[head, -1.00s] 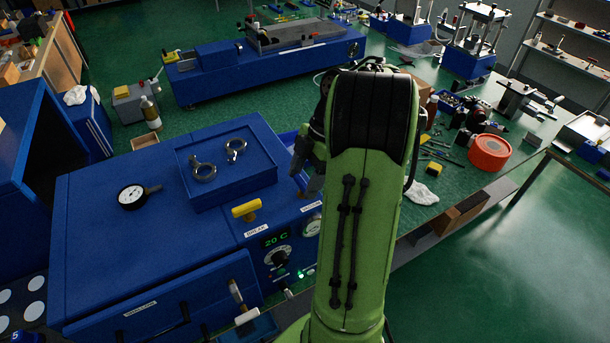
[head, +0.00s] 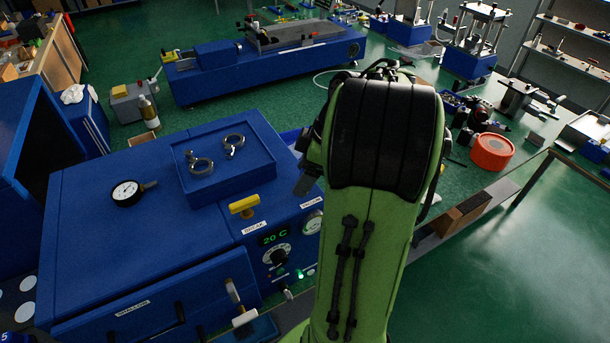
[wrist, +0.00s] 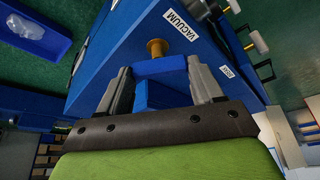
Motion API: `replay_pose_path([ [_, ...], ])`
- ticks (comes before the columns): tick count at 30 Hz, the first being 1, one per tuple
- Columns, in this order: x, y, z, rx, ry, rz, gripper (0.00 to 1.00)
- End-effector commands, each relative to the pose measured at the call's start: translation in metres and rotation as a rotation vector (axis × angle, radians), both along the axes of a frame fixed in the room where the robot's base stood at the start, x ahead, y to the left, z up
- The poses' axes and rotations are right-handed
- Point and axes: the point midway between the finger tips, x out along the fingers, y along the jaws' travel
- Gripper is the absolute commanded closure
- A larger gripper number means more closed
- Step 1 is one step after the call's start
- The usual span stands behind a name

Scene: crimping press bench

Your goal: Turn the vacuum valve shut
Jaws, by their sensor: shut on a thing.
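The vacuum valve shows in the wrist view as a brass stem (wrist: 157,48) with a blue handle (wrist: 160,68), beside the VACUUM label (wrist: 181,25). My gripper (wrist: 162,75) has its two grey fingers on either end of the blue handle and is shut on it. In the head view my gripper (head: 304,184) reaches down at the right edge of the blue oven's top, near its VACUUM label (head: 311,204). The handle is hidden there behind my gripper and arm, so its angle to the oven cannot be told.
A yellow-handled valve (head: 243,206) stands by the BREAK label. The blue oven (head: 110,240) carries a loose dial gauge (head: 127,192) and a tray (head: 255,177) with two metal clamps. An orange tub (head: 492,150) is on the green bench at right.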

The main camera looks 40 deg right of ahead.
Motion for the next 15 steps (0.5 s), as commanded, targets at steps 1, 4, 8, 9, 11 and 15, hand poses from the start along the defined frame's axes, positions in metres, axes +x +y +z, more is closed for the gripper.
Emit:
replay_pose_path([
  [1, -0.0002, 0.0005, -0.0016, -0.003, -0.003, -0.043, 0.65],
  [4, -0.0005, 0.0011, -0.0017, -0.002, -0.003, -0.137, 0.65],
  [8, -0.0006, 0.0019, -0.0019, -0.002, -0.003, -0.260, 0.65],
  [9, -0.0008, 0.0022, -0.0019, -0.002, -0.003, -0.298, 0.65],
  [11, -0.0008, 0.0026, -0.0018, -0.002, -0.004, -0.353, 0.65],
  [15, -0.0009, 0.0034, -0.0019, -0.001, -0.003, -0.486, 0.65],
])
